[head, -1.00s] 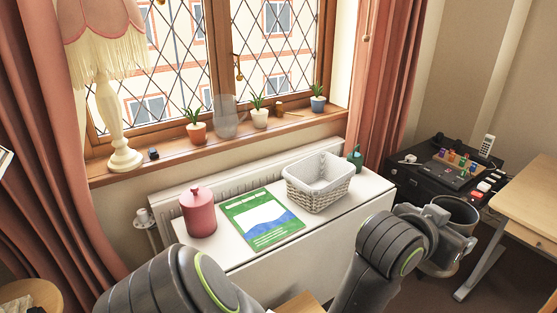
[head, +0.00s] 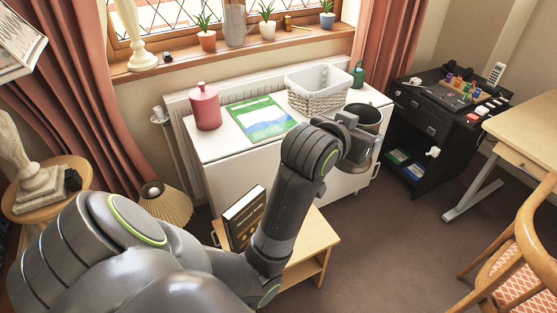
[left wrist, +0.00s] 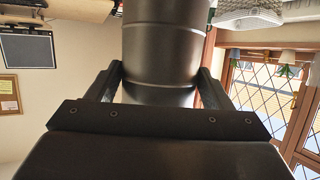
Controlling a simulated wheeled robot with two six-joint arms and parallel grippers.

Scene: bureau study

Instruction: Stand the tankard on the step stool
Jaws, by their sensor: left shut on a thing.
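The tankard (head: 368,113) is a dark grey metal cylinder, its open mouth facing up in the head view. My left gripper (head: 357,139) is shut around its side and holds it in the air in front of the white cabinet. In the left wrist view the tankard (left wrist: 163,45) fills the space between the two jaws (left wrist: 158,88). The step stool (head: 314,250) is light wood and stands on the floor below, left of the tankard in the picture. My arm hides part of it. My right gripper is not in view.
A dark book (head: 243,217) stands at the stool's left side. The white cabinet (head: 225,160) bears a red canister (head: 205,108), a green booklet (head: 261,119) and a white basket (head: 318,92). A wooden chair (head: 520,255) is at right. Carpet (head: 400,245) between is clear.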

